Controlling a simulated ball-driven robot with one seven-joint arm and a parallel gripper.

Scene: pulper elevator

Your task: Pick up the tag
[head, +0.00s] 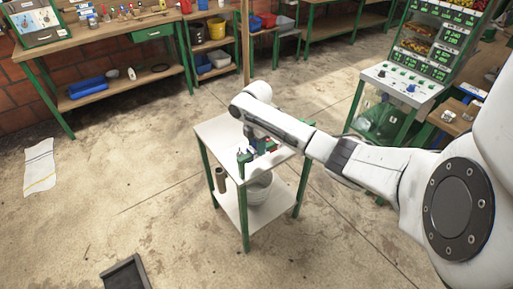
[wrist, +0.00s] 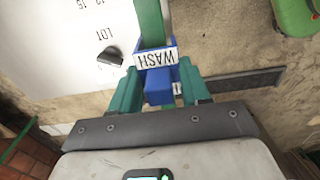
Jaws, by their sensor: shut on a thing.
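The tag, a blue piece with a white label reading WASH (wrist: 156,58), sits between the green fingers of my gripper (wrist: 158,88) in the wrist view. My gripper is shut on its blue body. A green upright strip (wrist: 151,22) runs up behind the label; I cannot tell whether it touches the tag. In the head view my gripper (head: 256,150) is low over the white top of a small green-legged cart (head: 217,129). The tag is too small there to tell apart from the blue and green parts around the fingers.
A white panel marked LOT (wrist: 90,45) with a black knob (wrist: 110,56) lies left of the tag. A brown cylinder (head: 220,180) is at the cart's side, and a white bucket (head: 259,189) stands on its lower shelf. A dark tray (head: 125,276) lies on open floor.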

